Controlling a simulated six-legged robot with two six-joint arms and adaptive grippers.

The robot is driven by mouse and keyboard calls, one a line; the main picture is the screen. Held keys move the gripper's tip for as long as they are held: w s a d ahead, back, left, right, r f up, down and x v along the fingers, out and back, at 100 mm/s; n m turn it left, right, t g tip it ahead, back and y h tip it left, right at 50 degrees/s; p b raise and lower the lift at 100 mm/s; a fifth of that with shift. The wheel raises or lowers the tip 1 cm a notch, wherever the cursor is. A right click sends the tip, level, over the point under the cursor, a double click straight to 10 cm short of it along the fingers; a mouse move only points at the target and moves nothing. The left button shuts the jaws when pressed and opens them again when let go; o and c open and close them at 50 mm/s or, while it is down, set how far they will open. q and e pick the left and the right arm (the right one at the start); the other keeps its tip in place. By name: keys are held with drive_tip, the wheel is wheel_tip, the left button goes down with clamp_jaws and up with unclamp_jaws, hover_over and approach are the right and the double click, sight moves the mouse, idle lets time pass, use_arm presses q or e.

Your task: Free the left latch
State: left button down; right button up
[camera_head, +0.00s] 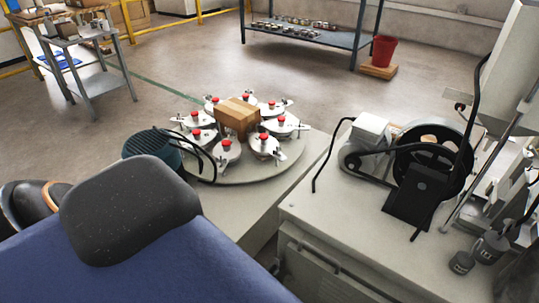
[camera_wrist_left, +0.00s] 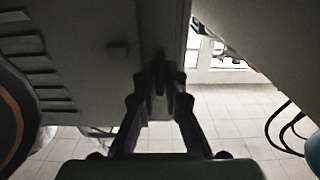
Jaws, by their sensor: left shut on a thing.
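My left gripper (camera_wrist_left: 163,85) shows in the left wrist view, its two dark fingers drawn together at the edge of a grey machine panel (camera_wrist_left: 85,65). The fingers are shut on a small dark piece at that edge, which looks like the left latch; the fingers hide most of it, so I cannot tell its position. In the head view, the pale machine cabinet (camera_head: 345,225) stands at the right. I cannot make out my left fingertips or the latch there. My right gripper is not in view.
A round table (camera_head: 275,172) with several red-topped holders and a brown block (camera_head: 237,116) stands beyond the cabinet. A dark green ribbed cylinder (camera_head: 155,150) is beside it. A wheel (camera_head: 458,150) and black cables sit on the cabinet. Open floor lies behind.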

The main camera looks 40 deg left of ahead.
use_arm(q)
drive_tip(key=shift+w+r, duration=0.15)
drive_tip(key=shift+w, duration=0.15)
drive_tip(key=c, duration=1.4)
unclamp_jaws()
drive_tip(key=shift+s, duration=0.1)
drive_tip(key=shift+c, duration=0.2)
drive_tip(key=shift+s, duration=0.1)
drive_tip(key=s, duration=0.8)
drive_tip(key=shift+d, duration=0.45)
